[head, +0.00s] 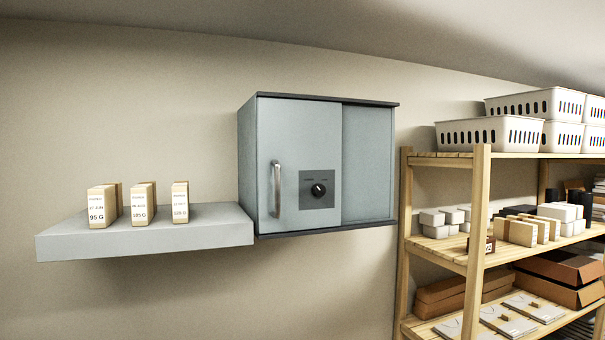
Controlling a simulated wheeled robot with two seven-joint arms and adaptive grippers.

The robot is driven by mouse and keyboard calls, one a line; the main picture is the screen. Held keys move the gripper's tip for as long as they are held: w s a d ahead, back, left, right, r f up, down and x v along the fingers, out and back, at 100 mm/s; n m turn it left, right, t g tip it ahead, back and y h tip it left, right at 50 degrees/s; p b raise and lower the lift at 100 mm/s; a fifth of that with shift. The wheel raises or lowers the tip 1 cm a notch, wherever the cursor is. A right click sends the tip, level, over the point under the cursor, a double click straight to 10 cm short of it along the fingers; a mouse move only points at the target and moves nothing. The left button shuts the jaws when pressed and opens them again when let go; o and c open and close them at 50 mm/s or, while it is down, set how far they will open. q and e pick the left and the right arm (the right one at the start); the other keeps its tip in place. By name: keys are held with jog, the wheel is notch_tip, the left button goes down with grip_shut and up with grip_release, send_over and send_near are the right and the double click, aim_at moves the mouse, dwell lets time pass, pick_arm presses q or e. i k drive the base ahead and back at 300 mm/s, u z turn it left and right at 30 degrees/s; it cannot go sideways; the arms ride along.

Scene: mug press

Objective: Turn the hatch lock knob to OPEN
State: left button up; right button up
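The hatch is the left door (298,130) of a grey-blue wall cabinet in the middle of the head view. Its round black lock knob (318,190) sits on a dark square plate (320,202). A small light mark shows on the knob, but the lettering on the plate is too small to read. A vertical metal handle (276,188) is left of the plate. The door looks closed. Neither of my grippers is in view, and nothing touches the knob.
A grey wall shelf (140,246) left of the cabinet holds several labelled tan boxes (145,205). A wooden rack (475,240) on the right carries white baskets (490,134), cartons and small boxes. The space before the cabinet looks clear.

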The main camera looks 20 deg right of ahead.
aim_at(318, 190)
jog(key=k, duration=1.05)
jog(key=z, duration=0.85)
jog(key=i, duration=0.85)
jog(key=u, duration=0.6)
jog(key=i, duration=0.75)
jog(key=u, duration=0.7)
